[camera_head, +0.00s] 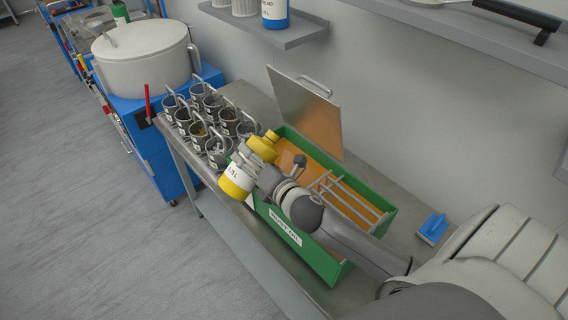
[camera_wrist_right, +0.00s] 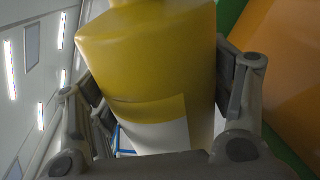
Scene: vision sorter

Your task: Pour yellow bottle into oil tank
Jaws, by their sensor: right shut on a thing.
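The yellow bottle (camera_head: 237,182), with a white label, is tilted over the near left end of the oil tank. Its yellow shoulder and cap (camera_head: 264,147) point up and to the right, over the tank. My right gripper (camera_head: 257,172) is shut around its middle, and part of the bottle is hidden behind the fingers. In the right wrist view the bottle (camera_wrist_right: 150,65) sits between both fingers. The oil tank is a green open box (camera_head: 328,262) with orange-brown liquid or floor inside and a raised lid (camera_head: 302,112). No stream is visible. My left gripper is not in view.
Several metal cups with handles (camera_head: 215,150) stand in a rack left of the tank. A metal rack (camera_head: 345,195) lies across the tank's right part. A blue brush (camera_head: 433,229) lies to the right. A white pot (camera_head: 145,60) stands on a blue cabinet. A shelf (camera_head: 270,38) hangs above.

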